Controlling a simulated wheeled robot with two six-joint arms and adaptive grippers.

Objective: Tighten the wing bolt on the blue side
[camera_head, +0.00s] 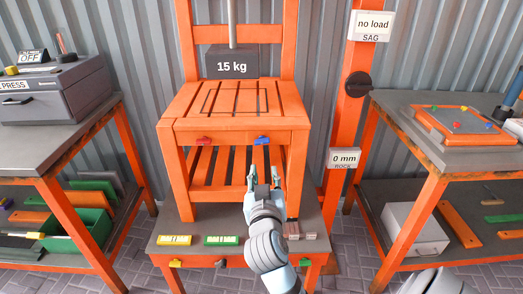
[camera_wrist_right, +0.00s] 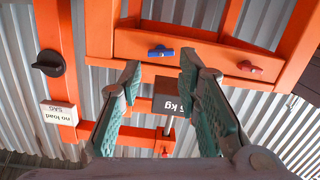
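The blue wing bolt (camera_head: 262,140) sits on the right of the orange chair's front rail, its wings lying roughly level. A red wing bolt (camera_head: 203,141) sits on the left of the same rail. My right gripper (camera_head: 262,177) is open and empty, below the blue bolt and apart from it. In the right wrist view the blue wing bolt (camera_wrist_right: 161,52) shows just beyond and between the spread fingertips (camera_wrist_right: 160,68), and the red wing bolt (camera_wrist_right: 249,67) is to the right. The orange chair (camera_head: 180,107) stands on a low grey table. My left gripper is not in view.
Yellow (camera_head: 173,240) and green (camera_head: 221,240) blocks lie on the low table (camera_head: 190,227). An orange post (camera_head: 346,120) with a black knob (camera_head: 358,84) stands right. Side benches flank the chair.

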